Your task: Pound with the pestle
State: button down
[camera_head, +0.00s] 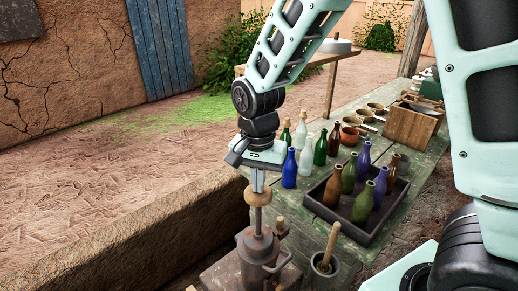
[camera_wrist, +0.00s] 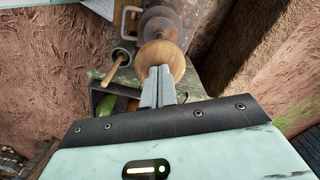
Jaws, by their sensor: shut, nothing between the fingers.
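A wooden pestle (camera_head: 330,240) leans in a small grey mortar (camera_head: 318,268) at the front of the bench. In the wrist view the pestle (camera_wrist: 112,72) and mortar (camera_wrist: 121,55) are left of the fingers. A metal cylinder with a side handle (camera_head: 257,262) stands to their left, with an upright rod topped by a round wooden knob (camera_head: 258,196). My gripper (camera_head: 258,188) points down with its fingers shut and empty, right at the knob's top. In the wrist view the fingertips (camera_wrist: 160,70) overlap the knob (camera_wrist: 172,55); I cannot tell whether they touch it.
A dark tray (camera_head: 375,232) with several coloured bottles sits right of the cylinder. More bottles (camera_head: 305,160) stand behind it. Pans, a bowl (camera_head: 350,134) and a wooden box (camera_head: 411,124) are farther back. A mud ledge (camera_head: 130,240) runs along the left.

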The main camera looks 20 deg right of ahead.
notch_tip(320, 180, up, 9)
jog(key=p, duration=0.7)
notch_tip(320, 180, down, 19)
jog(key=b, duration=1.3)
jog(key=shift+f, duration=0.2)
notch_tip(320, 180, up, 20)
jog(key=p, duration=1.7)
jog(key=shift+f, duration=0.25)
notch_tip(320, 180, up, 5)
jog(key=p, duration=0.5)
